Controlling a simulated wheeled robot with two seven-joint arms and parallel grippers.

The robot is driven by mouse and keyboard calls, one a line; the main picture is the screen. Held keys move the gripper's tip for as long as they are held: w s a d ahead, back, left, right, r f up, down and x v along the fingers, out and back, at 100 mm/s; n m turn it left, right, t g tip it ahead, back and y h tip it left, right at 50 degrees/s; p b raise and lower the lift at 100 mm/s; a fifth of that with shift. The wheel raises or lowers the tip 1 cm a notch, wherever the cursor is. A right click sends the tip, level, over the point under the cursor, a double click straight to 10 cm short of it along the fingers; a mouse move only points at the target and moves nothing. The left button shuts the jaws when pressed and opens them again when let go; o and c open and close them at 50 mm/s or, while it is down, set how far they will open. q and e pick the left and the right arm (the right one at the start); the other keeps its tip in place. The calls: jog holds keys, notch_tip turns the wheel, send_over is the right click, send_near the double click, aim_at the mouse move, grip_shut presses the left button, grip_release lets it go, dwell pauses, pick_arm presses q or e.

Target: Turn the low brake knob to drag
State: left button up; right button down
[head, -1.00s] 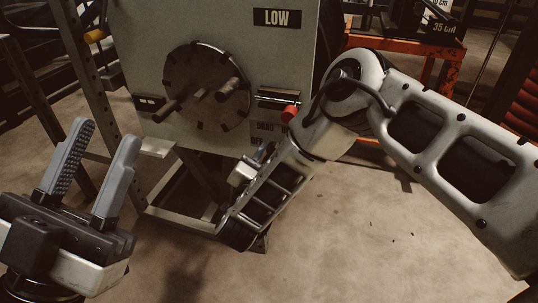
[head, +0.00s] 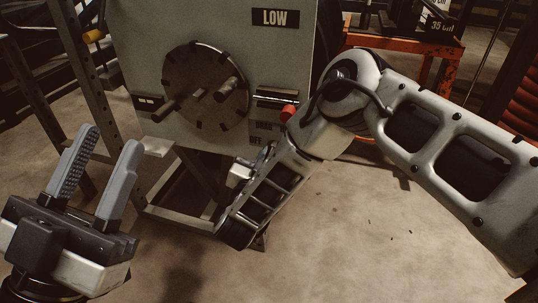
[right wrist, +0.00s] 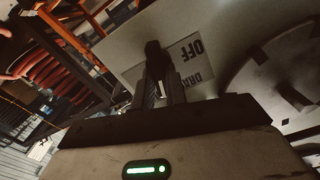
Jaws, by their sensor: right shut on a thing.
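The grey panel marked LOW (head: 275,18) stands ahead of me. A label reading DRAG and OFF (right wrist: 194,58) shows at the right wrist, partly covered. My right gripper (right wrist: 160,88) is shut on the dark low brake knob (right wrist: 153,52), in front of this label. The knob's pointing direction is hard to tell. In the head view my right arm hides the knob and most of the fingers. My left gripper (head: 98,178) is open and empty at the lower left, apart from the panel.
A round dark plate with protruding handles (head: 206,88) is on the panel. A red-ended handle (head: 288,111) sits beside it, close to my right arm. A metal stand (head: 185,218) supports the panel. An orange frame (head: 445,72) is behind at right. The floor at lower middle is clear.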

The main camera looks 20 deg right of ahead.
pick_arm(q)
jog(key=shift+w+a+f+n+y+p, duration=0.1)
jog(key=shift+w+f+n+y+p, duration=0.2)
jog(key=shift+f+n+y, duration=0.45)
jog(key=shift+w+a+f+n+y+p, duration=0.1)
jog(key=shift+w+f+n+y+p, duration=0.15)
jog(key=shift+n+y, duration=0.5)
pick_arm(e)
jog(key=shift+w+a+n, duration=0.1)
jog(key=shift+n, duration=2.15)
jog(key=shift+w+a+n, duration=0.1)
jog(key=shift+n, duration=2.15)
jog(key=shift+f, duration=0.1)
jog(key=c, duration=1.4)
grip_release()
jog(key=shift+c, duration=0.2)
pick_arm(q)
jog(key=shift+d+r, duration=0.1)
